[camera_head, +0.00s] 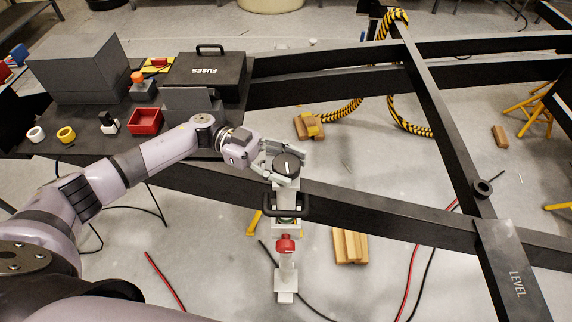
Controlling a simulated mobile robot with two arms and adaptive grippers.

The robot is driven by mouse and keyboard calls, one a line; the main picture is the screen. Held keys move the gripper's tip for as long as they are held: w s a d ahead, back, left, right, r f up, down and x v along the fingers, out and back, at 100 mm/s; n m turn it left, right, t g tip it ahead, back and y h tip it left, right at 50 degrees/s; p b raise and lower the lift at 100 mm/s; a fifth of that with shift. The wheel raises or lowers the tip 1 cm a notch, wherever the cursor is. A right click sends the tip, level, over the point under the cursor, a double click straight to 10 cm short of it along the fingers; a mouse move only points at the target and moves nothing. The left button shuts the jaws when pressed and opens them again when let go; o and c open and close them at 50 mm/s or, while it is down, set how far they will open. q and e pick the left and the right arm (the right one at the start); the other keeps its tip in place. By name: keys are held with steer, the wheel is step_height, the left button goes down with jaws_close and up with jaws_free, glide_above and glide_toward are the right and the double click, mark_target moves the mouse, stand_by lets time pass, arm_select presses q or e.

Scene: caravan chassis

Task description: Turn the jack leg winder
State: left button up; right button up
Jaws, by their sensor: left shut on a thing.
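The jack leg (287,263) stands upright at the near chassis rail, with a pale foot and a red collar low on it. The winder (287,166) is a dark round knob with a light mark at the jack's top. My left gripper (276,161) reaches in from the left and is shut on the winder, with its fingers around the knob's side. The gripper partly hides the top of the jack. My right gripper is not in view.
Black chassis rails (400,213) run across the right. A dark bench (85,145) holds a FUSES case (208,75), a red bin (145,121) and small parts. Wood blocks (349,246), cables and a striped hose (345,110) lie on the floor.

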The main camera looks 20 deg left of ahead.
arm_select(q)
steer(key=o, duration=0.9)
steer(key=shift+o, duration=1.4)
steer(key=shift+a, duration=0.35)
steer(key=w+a, duration=0.2)
steer(key=a, duration=0.9)
steer(key=shift+a, duration=0.15)
